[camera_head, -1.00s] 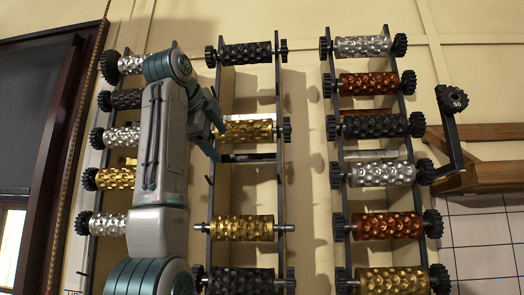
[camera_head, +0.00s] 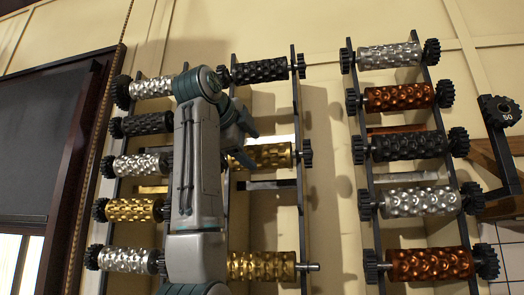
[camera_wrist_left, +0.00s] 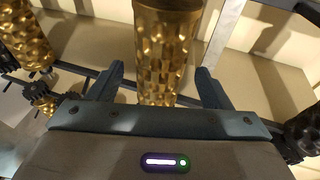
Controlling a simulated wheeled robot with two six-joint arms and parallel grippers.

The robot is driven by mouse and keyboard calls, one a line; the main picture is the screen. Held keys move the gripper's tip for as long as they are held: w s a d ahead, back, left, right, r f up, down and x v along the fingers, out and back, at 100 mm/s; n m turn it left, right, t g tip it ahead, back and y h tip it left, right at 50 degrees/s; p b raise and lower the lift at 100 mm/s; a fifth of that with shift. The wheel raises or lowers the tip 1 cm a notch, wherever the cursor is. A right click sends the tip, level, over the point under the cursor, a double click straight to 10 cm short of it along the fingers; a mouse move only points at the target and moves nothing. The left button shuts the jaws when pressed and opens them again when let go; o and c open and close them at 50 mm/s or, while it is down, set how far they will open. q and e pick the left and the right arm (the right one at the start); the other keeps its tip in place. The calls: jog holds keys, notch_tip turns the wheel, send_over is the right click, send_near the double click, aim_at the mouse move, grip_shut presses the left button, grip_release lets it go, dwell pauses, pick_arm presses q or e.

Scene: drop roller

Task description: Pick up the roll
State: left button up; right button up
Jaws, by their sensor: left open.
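A gold embossed roll (camera_head: 262,157) is on the middle rack, its left end partly hidden by my left arm. My left gripper (camera_head: 246,146) is at this roll's left end in the head view, with its fingers pointing right. In the left wrist view my left gripper (camera_wrist_left: 160,75) is open, and a gold roll (camera_wrist_left: 165,45) stands between and beyond its two fingers. Whether the fingers touch it I cannot tell. Another gold roll (camera_head: 262,265) is lower on the middle rack, partly behind my arm. My right gripper is not in view.
A black roll (camera_head: 258,70) tops the middle rack. The left rack (camera_head: 112,190) and right rack (camera_head: 440,110) hold silver, black, gold and copper rolls with black gears. A gear marked 50 (camera_head: 499,111) sits at right. Open wall shows between middle and right racks.

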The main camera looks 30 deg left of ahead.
pick_arm(q)
jog(key=shift+w+r+p, duration=0.1)
jog(key=shift+w+p, duration=0.25)
jog(key=shift+w, duration=0.6)
jog(key=shift+w+f+p, duration=0.3)
jog(key=shift+w+f, duration=0.1)
jog(key=shift+s, duration=0.15)
jog(key=c, duration=0.7)
grip_shut()
jog(key=shift+r, duration=0.15)
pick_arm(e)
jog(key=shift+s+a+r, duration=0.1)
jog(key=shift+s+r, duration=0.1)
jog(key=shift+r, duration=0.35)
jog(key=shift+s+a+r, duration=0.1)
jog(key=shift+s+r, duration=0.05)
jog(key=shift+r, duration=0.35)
